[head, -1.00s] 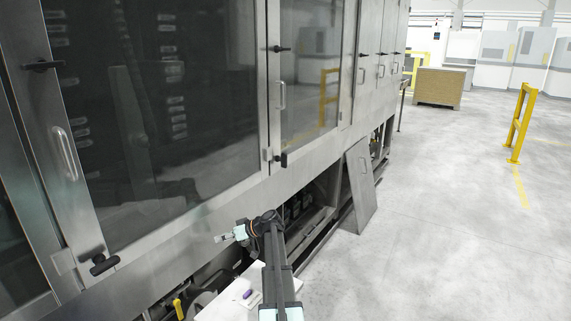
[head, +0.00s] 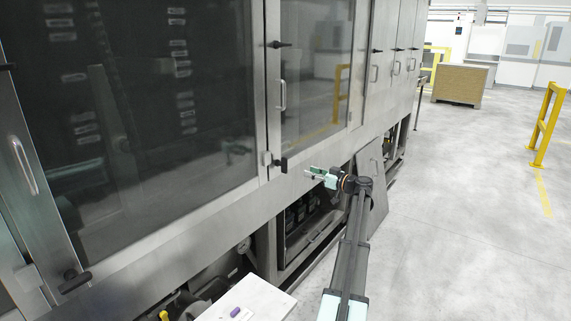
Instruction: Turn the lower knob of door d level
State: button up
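A glazed door (head: 313,85) stands in the steel washer front at mid-picture; I see no letter on it. Its upper black knob (head: 279,44) looks about level. Its lower black knob (head: 284,165) sits at the bottom left corner of the door, by a metal hinge or latch plate. The black end of this lower knob looks upright, though it is small. My gripper (head: 309,174) is just right of the lower knob in the picture, pointing left towards it. A gap shows between them and its fingers look parted, with nothing between them.
A larger glazed door to the left has its own lower knob (head: 74,281). A loose steel panel (head: 371,185) leans against the washer behind my arm. A white box top (head: 250,300) with a purple item is below. The floor to the right is clear up to a yellow rail (head: 546,125).

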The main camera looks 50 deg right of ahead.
aim_at(285, 164)
jog(key=w+p, duration=0.3)
jog(key=w, duration=1.1)
jog(key=shift+w, duration=0.15)
grip_shut()
